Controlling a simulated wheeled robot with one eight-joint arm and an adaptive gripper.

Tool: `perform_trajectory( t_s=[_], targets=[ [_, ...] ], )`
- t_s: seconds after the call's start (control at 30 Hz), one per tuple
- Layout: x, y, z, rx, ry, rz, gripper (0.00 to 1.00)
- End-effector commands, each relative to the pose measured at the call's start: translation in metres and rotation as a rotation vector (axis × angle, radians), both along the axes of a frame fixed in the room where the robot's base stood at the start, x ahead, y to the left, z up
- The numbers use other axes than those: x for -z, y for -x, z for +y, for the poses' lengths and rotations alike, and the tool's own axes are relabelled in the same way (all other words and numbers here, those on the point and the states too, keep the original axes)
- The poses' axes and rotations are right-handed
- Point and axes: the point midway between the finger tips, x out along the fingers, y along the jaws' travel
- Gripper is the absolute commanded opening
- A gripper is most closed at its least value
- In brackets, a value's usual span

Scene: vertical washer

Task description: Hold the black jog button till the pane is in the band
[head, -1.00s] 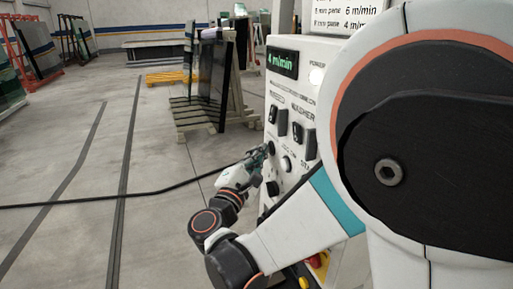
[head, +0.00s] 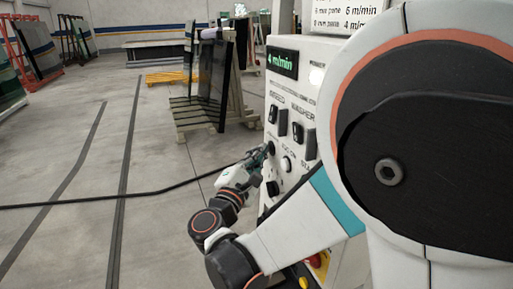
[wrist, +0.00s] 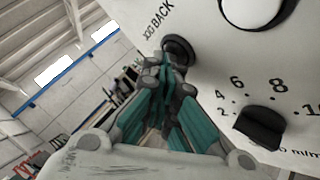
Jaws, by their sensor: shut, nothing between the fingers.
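The black jog button (wrist: 180,48) is a round button on the white control panel, next to the label "JOG BACK" in the wrist view. In the head view it is a dark round spot (head: 271,147) low on the panel face. My gripper (wrist: 174,72) is shut and empty, with its teal-sided fingers pointing at the button. Its tips overlap the button's lower edge in the wrist view; I cannot tell whether they press it. My gripper also shows in the head view (head: 262,156), at the panel. I cannot make out which pane is the task's, or the band.
The panel (head: 305,86) has a green display (head: 282,63) reading 4 m/min, two black switches, a white button (head: 286,164) and a black speed knob (wrist: 258,128). A black cable (head: 110,201) crosses the view.

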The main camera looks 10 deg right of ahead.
Motion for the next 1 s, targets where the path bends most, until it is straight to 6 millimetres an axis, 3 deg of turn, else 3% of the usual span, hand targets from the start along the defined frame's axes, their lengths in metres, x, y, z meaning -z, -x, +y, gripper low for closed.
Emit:
perform_trajectory(
  t_s=[1.0],
  targets=[
    [0.0003, 0.0014, 0.0073, 0.000, 0.000, 0.000, 0.00]
  ],
)
